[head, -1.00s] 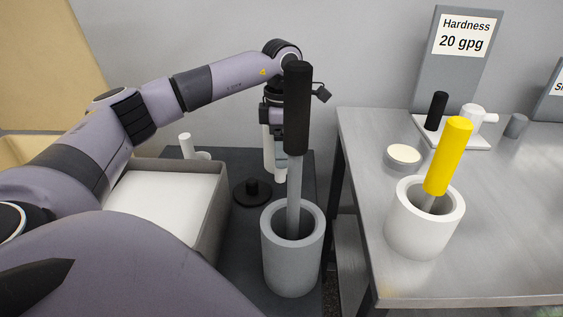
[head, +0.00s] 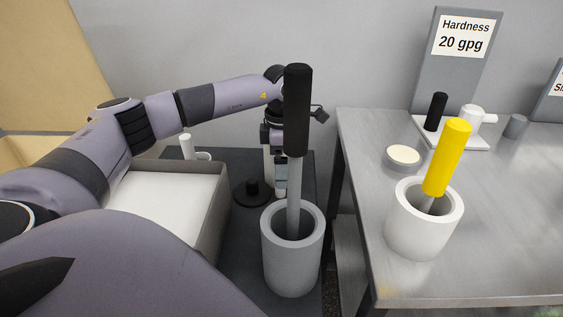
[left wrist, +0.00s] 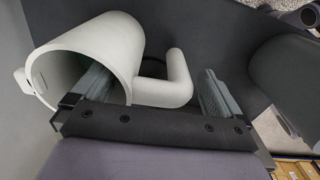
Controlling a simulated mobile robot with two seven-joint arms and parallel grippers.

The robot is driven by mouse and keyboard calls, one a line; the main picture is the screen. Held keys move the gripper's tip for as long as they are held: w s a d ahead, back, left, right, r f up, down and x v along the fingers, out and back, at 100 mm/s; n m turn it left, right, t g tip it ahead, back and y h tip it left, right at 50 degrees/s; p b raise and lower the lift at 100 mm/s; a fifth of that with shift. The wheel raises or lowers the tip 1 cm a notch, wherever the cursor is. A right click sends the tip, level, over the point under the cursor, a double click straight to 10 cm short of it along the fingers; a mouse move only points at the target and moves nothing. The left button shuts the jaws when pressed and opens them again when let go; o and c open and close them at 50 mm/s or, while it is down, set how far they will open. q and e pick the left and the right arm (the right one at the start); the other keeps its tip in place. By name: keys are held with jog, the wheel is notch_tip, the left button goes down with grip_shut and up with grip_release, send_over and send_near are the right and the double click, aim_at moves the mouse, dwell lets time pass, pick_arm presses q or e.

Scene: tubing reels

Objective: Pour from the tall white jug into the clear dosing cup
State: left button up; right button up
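The tall white jug (head: 268,168) stands on the dark low table, partly hidden behind my left gripper and a black-handled tool. In the left wrist view the white jug (left wrist: 125,45) shows its open mouth and a curved handle. My left gripper (head: 281,180) is at the jug. In the left wrist view the left gripper (left wrist: 155,92) is open, one finger at the jug's mouth and the other beyond the handle, so wall and handle lie between them. I cannot tell contact. I cannot make out a clear dosing cup. My right gripper is not in view.
A grey pot (head: 291,265) with the black-handled tool stands in front. A black disc (head: 250,194), a small white cup (head: 187,145) and a grey bin (head: 222,205) are nearby. The right table (head: 480,220) holds a white pot (head: 420,232) with a yellow-handled tool.

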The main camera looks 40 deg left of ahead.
pick_arm(q)
jog(key=shift+f+b, duration=0.1)
jog(key=shift+b, duration=0.35)
notch_tip(320, 180, up, 7)
jog(key=shift+s+d+r, duration=0.1)
jog(key=shift+r, duration=0.1)
